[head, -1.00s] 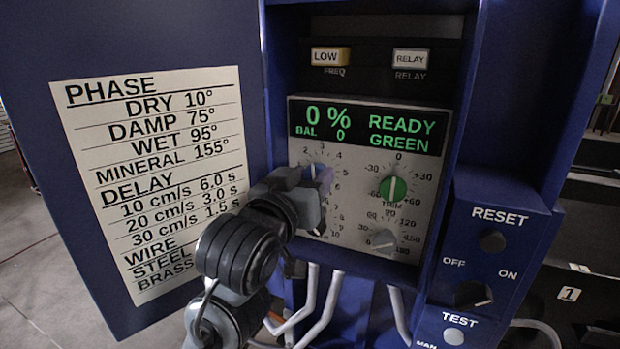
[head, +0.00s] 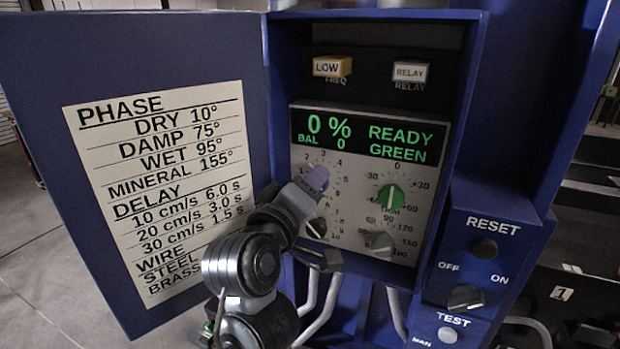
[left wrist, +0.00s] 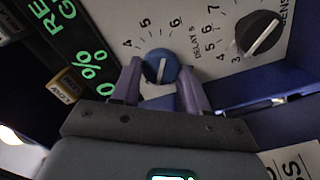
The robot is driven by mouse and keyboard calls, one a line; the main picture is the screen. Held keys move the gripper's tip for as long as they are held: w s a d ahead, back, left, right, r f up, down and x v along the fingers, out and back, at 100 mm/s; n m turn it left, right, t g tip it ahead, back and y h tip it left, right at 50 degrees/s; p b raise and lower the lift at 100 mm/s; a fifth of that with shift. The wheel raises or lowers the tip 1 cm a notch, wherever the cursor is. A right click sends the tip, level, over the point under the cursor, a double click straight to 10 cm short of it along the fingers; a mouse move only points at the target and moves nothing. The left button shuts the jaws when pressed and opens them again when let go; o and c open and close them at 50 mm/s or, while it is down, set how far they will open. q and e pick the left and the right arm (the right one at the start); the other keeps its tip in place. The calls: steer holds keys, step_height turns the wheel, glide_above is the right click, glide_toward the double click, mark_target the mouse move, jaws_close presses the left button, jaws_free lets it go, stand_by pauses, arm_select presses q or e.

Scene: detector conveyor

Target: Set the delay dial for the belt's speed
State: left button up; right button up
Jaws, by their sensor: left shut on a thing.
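The delay dial is a blue knob (left wrist: 160,66) with a white pointer line, labelled DELAY S, in the left wrist view. Numbers 4, 5 and 6 show around it; I cannot tell which value its line marks. My left gripper (left wrist: 160,76) is shut on this knob, with one purple finger on each side. In the head view my left gripper (head: 316,178) is at the upper left of the control panel (head: 350,160) and hides most of the knob. The card (head: 165,190) lists delays: 10 cm/s 6.0 s, 20 cm/s 3.0 s, 30 cm/s 1.5 s. My right gripper is not in view.
The black sensitivity dial (left wrist: 258,36) sits close beside the delay dial. A green knob (head: 390,197) and a grey knob (head: 381,243) are to the right. The display (head: 368,136) reads 0 %, READY GREEN. The cabinet's side walls bound the panel.

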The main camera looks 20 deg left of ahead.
arm_select(q)
steer(key=shift+n+p, duration=0.35)
steer(key=shift+n, duration=0.65)
steer(key=o, duration=1)
steer(key=shift+o, duration=0.2)
steer(key=s+p, duration=0.7)
steer(key=s, duration=0.4)
steer(key=shift+a+p, duration=0.2)
steer(key=shift+p, duration=0.2)
